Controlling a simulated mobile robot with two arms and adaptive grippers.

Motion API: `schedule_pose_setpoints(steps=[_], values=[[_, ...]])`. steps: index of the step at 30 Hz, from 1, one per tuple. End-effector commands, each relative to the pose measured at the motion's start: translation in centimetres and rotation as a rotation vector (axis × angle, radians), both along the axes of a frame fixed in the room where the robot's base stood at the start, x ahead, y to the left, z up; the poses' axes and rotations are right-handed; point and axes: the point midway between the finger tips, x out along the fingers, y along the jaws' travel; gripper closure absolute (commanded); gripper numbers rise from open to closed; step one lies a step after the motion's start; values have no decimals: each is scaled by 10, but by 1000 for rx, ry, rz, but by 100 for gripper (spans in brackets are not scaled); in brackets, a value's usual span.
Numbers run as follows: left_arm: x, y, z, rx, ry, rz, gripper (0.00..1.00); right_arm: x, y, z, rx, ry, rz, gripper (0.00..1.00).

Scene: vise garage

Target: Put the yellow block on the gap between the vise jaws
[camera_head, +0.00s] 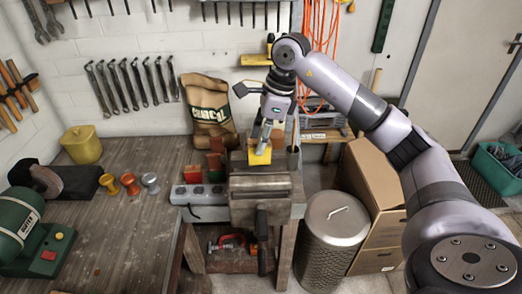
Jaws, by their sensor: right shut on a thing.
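The yellow block (259,154) is at the top of the vise. My right gripper (263,143) is shut on it from above, with the arm reaching in from the right. The vise (258,185) is mounted at the right end of the workbench, with its handle hanging down in front. The block sits at or just above the vise jaws; I cannot tell whether it touches them, and the block and gripper cover part of the gap. My left gripper is not in view.
The wooden workbench (130,215) carries a green bench machine (30,235), a yellow container (82,145), small coloured cups (130,183) and a power strip (199,194). A charcoal sack (208,112) stands behind. A metal bin (330,235) and cardboard boxes (370,185) stand right of the vise.

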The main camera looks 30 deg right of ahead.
Motion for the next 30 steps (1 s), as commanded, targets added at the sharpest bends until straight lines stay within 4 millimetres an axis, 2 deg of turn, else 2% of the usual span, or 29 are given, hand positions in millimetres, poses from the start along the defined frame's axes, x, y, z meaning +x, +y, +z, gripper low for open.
schedule_pose_setpoints(steps=[5,12,24,25,30], values=[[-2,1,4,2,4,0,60,0,0,-14,-1,1,0,97],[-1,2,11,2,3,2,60,0,0,-44,1,1,0,97],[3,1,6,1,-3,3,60,0,0,-51,0,-2,1,97],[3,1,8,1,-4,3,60,0,0,-49,0,-2,1,67],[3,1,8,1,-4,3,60,0,0,-49,0,-1,0,56]])
